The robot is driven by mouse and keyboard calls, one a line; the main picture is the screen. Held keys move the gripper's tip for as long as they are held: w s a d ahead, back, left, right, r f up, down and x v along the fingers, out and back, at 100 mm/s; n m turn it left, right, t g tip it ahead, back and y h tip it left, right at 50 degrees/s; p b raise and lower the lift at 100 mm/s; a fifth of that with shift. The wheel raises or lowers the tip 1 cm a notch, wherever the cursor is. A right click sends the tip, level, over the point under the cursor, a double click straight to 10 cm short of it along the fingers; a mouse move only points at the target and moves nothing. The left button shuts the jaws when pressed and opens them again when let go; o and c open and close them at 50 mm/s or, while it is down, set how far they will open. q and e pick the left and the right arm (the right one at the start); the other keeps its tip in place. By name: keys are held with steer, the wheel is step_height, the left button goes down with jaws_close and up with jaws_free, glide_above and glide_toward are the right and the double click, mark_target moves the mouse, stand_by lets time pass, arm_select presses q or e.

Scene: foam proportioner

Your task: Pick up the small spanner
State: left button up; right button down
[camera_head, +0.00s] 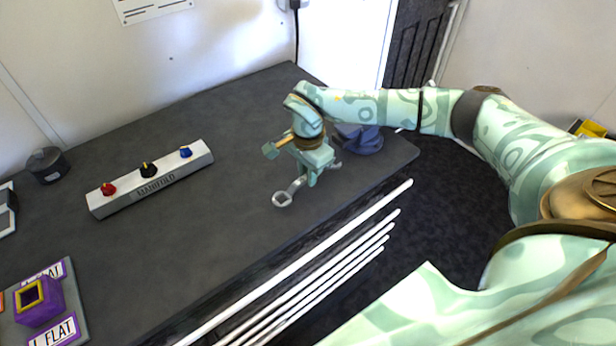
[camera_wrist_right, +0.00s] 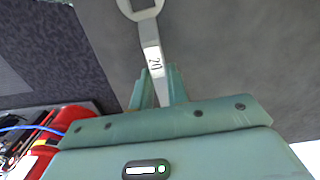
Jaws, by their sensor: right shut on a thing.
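The small spanner (camera_head: 283,198) is a grey metal tool with a ring end, over the right part of the dark table. In the right wrist view the spanner (camera_wrist_right: 151,50) runs up from between the fingers, with a number on its shaft that seems to read 20 or 21. My right gripper (camera_head: 308,178) is shut on its shaft, and the wrist view shows the fingers (camera_wrist_right: 163,88) on both sides of it. I cannot tell whether the spanner touches the table or is held just above it. My left gripper is not in view.
A grey manifold block (camera_head: 152,182) with red, black and blue knobs lies on the table (camera_head: 215,240). A purple block (camera_head: 40,303) stands front left, a dark round pot (camera_head: 47,165) back left. White rods (camera_head: 300,265) run along the front edge.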

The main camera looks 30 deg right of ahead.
steer(key=s+r+p, duration=0.1)
steer(key=s+r, duration=1)
steer(key=s, duration=0.3)
steer(key=shift+d+r+p, duration=0.15)
steer(key=shift+d+p, duration=0.15)
steer(key=shift+p, duration=0.05)
